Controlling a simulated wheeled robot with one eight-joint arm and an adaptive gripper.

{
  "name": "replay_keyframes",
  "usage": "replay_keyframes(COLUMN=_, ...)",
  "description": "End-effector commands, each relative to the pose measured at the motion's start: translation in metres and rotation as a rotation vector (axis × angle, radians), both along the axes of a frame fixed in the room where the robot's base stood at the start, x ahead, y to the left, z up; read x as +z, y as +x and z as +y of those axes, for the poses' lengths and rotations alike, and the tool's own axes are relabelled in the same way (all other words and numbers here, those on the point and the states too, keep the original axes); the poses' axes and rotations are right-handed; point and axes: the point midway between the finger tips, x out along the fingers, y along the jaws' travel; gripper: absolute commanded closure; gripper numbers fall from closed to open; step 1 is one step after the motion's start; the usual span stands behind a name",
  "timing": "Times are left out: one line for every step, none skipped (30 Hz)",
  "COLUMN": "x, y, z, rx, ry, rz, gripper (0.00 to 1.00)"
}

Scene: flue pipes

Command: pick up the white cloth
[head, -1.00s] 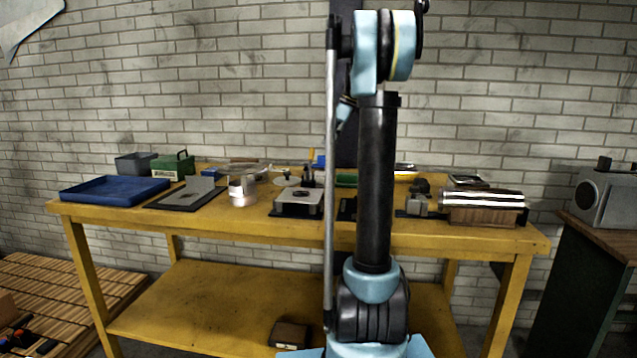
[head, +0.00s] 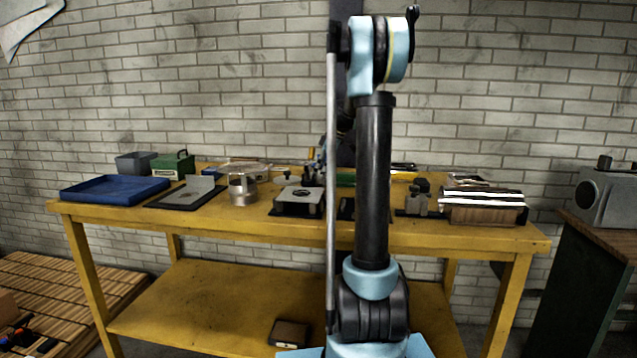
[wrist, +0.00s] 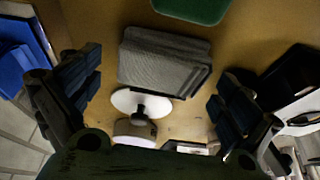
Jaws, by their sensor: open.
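In the wrist view a folded, textured cloth (wrist: 165,62) looks greyish under this light, with a dark lower edge; I take it to be the white cloth. It lies on the yellow bench top. My gripper (wrist: 157,78) is open, with one dark finger on each side of the cloth and a wide gap between them. Nothing is held. I cannot tell the height of the fingers above the bench. In the head view my arm hides the cloth's area, and the gripper is not clear there.
In the wrist view a white disc (wrist: 125,100) with a black knob lies just below the cloth, and a green tray (wrist: 192,8) is above it. A dark case (wrist: 290,75) is at the right. The yellow workbench (head: 200,226) also holds a blue tray (head: 112,189) and metal pipes (head: 482,198).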

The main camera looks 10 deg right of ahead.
Motion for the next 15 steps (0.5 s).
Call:
replay_keyframes(x=-0.0048, y=0.0008, z=0.0023, rx=0.001, ry=0.0, rz=0.0, gripper=0.02)
replay_keyframes(x=-0.0069, y=0.0012, z=0.0031, rx=0.0, ry=0.0, rz=0.0, gripper=0.02)
replay_keyframes(x=-0.0091, y=0.0014, z=0.0039, rx=0.0, ry=0.0, rz=0.0, gripper=0.02)
replay_keyframes(x=-0.0104, y=0.0014, z=0.0043, rx=0.0, ry=0.0, rz=0.0, gripper=0.02)
replay_keyframes(x=-0.0111, y=0.0014, z=0.0045, rx=-0.001, ry=0.0, rz=0.0, gripper=0.02)
replay_keyframes(x=-0.0118, y=0.0014, z=0.0048, rx=-0.001, ry=0.0, rz=0.0, gripper=0.02)
replay_keyframes(x=-0.0119, y=0.0014, z=0.0047, rx=-0.001, ry=0.0, rz=0.0, gripper=0.02)
replay_keyframes(x=-0.0119, y=0.0015, z=0.0048, rx=-0.001, ry=0.0, rz=0.0, gripper=0.02)
replay_keyframes(x=-0.0118, y=0.0014, z=0.0048, rx=-0.001, ry=0.0, rz=0.0, gripper=0.02)
replay_keyframes(x=-0.0117, y=0.0014, z=0.0047, rx=-0.001, ry=0.0, rz=0.0, gripper=0.02)
replay_keyframes(x=-0.0117, y=0.0014, z=0.0047, rx=-0.001, ry=0.0, rz=0.0, gripper=0.02)
replay_keyframes(x=-0.0116, y=0.0014, z=0.0047, rx=-0.001, ry=0.0, rz=0.0, gripper=0.06)
replay_keyframes(x=-0.0116, y=0.0014, z=0.0048, rx=-0.001, ry=0.0, rz=0.0, gripper=0.13)
replay_keyframes(x=-0.0116, y=0.0014, z=0.0048, rx=0.0, ry=0.0, rz=0.0, gripper=0.2)
replay_keyframes(x=-0.0115, y=0.0014, z=0.0048, rx=0.0, ry=0.0, rz=0.0, gripper=0.29)
